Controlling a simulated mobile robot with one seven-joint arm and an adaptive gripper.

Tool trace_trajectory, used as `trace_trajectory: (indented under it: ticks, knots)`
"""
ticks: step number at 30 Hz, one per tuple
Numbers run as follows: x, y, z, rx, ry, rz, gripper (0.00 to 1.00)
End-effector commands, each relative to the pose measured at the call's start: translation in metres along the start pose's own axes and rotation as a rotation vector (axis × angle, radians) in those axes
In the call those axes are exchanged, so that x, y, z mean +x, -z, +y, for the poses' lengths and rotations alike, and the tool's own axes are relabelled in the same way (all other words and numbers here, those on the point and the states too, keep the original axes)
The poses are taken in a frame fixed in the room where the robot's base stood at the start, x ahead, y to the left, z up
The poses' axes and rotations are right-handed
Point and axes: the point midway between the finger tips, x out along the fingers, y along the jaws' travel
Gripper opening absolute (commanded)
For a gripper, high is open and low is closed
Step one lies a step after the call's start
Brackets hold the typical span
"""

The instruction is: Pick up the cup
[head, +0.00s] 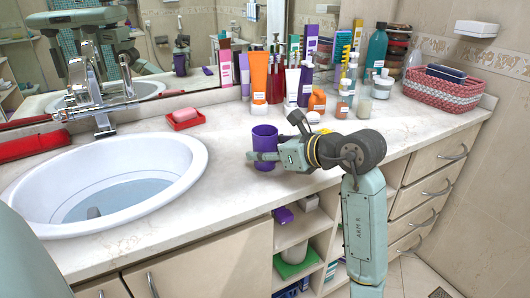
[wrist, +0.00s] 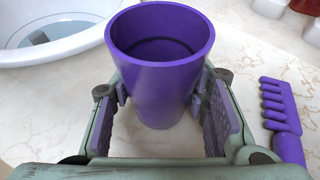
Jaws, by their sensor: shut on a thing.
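The purple cup (head: 265,143) stands upright at the counter's front part, just right of the sink. In the wrist view the cup (wrist: 160,85) fills the middle, its open top facing the camera and its inside empty. My gripper (head: 270,157) reaches it from the right. In the wrist view the two finger pads of my gripper (wrist: 162,108) press on the cup's left and right sides. The cup's base appears on or very near the counter; I cannot tell whether there is a gap.
The sink (head: 120,180) is left of the cup, with the faucet (head: 95,85) behind it. Several bottles and tubes, including an orange tube (head: 259,80), crowd the back. A purple comb-like object (wrist: 283,120) lies right of the cup.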

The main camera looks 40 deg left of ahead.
Motion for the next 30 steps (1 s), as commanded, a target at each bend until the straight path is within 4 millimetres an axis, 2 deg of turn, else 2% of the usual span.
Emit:
trace_trajectory:
  ticks: [16, 23, 30]
  knots:
    - [-0.014, -0.031, 0.000, -0.003, 0.002, 0.000, 0.13]
    - [-0.035, -0.022, 0.020, -0.004, 0.004, 0.000, 0.13]
    - [-0.071, -0.012, 0.053, -0.006, 0.006, -0.001, 0.13]
